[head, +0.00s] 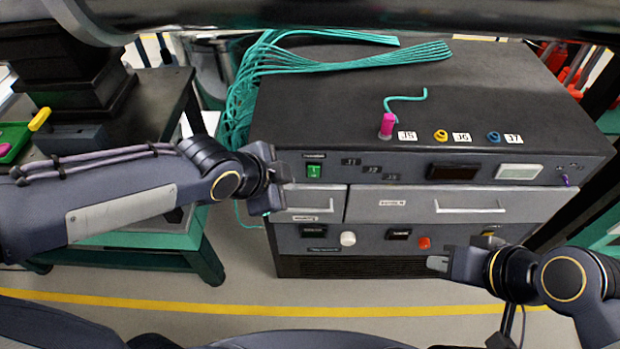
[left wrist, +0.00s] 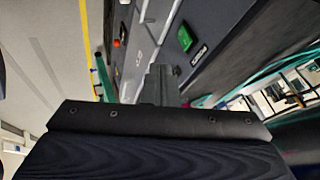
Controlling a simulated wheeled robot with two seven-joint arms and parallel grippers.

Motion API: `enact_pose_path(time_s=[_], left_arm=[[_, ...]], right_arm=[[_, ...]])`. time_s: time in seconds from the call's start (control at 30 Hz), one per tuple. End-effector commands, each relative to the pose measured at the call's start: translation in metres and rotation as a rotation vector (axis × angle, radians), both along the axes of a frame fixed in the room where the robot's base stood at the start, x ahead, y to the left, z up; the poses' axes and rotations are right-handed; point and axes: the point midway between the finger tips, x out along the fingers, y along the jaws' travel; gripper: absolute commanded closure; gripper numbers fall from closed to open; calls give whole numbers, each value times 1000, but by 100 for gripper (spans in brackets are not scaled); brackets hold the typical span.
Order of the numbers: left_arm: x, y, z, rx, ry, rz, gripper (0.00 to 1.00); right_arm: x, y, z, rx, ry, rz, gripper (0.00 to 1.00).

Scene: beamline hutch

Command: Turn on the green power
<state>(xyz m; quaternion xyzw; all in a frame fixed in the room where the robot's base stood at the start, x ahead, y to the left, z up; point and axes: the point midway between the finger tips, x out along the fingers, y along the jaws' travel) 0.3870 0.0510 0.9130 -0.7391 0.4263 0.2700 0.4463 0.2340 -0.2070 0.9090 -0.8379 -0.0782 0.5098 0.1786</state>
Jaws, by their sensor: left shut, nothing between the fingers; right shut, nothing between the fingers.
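The green power switch (head: 314,170) is a small rocker at the upper left of the dark cabinet's front panel, under a small label. It also shows in the left wrist view (left wrist: 185,38), above and right of the fingers. My left gripper (head: 279,178) is shut and empty, just left of the switch and apart from it in the head view. Its fingers show in the left wrist view (left wrist: 158,84). My right gripper (head: 440,263) is shut and empty in front of the cabinet's lower right.
The cabinet (head: 540,95) has drawers (head: 430,205), a white knob (head: 348,239) and a red button (head: 424,243). A magenta plug (head: 387,125) stands on top beside yellow (head: 440,135) and blue (head: 493,137) sockets. Teal cables (head: 340,62) hang over its left side.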

Motion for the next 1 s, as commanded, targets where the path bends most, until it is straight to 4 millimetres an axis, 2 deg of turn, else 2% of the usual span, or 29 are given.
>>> enact_pose_path(time_s=[0.47, 0.63, 0.9, 1.0], left_arm=[[3, -6, -6, 7, -6, -19, 100], [14, -15, -27, 9, -3, -21, 100], [42, -39, -73, 9, -3, -21, 100], [53, -45, -83, 8, -5, -18, 100]], right_arm=[[0, 0, -3, 0, 0, 0, 100], [0, 0, -13, 0, 0, 0, 100], [0, 0, -32, 0, 0, 0, 100], [0, 0, -33, 0, 0, 0, 100]])
